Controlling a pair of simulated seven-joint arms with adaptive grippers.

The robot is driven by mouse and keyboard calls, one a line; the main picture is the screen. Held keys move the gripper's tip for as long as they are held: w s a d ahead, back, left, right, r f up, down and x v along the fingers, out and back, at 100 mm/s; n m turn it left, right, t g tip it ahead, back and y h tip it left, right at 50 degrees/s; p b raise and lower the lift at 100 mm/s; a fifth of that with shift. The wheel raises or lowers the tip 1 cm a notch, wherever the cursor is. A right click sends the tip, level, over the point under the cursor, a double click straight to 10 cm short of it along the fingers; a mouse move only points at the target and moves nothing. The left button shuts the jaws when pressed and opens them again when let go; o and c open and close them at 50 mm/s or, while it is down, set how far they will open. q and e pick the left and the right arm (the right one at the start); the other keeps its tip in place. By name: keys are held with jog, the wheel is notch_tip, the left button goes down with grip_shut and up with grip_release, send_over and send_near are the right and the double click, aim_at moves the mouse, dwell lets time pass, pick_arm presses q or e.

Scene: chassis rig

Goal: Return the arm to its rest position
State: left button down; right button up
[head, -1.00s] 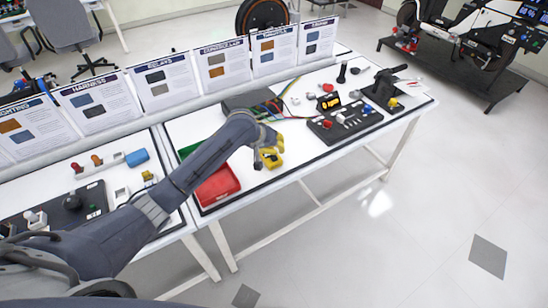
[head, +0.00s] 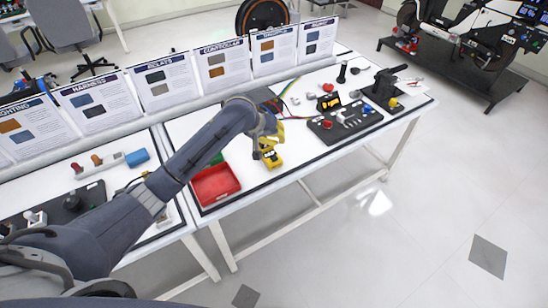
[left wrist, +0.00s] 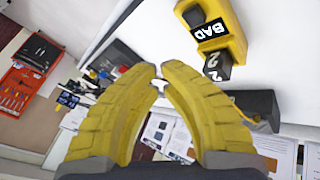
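My left gripper (head: 267,145) is above the front edge area of the far workbench (head: 306,158), close to a yellow box (head: 272,160). In the left wrist view its two yellow fingers (left wrist: 160,75) meet almost tip to tip, with nothing visible held between them. The yellow box, with a black BAD label, also shows in the left wrist view (left wrist: 222,30), beyond the fingers and apart from them. A small dark block numbered 2 (left wrist: 217,66) is at its end. My right gripper is not in view.
A red bin (head: 214,186) is left of the gripper, with a green bin partly hidden behind my arm. A black board of parts (head: 345,122) lies to the right. Labelled cards (head: 226,62) stand along the back. The floor in front is clear.

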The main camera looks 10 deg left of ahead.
pick_arm(q)
jog(key=shift+s+f, duration=0.1)
dwell(0.5)
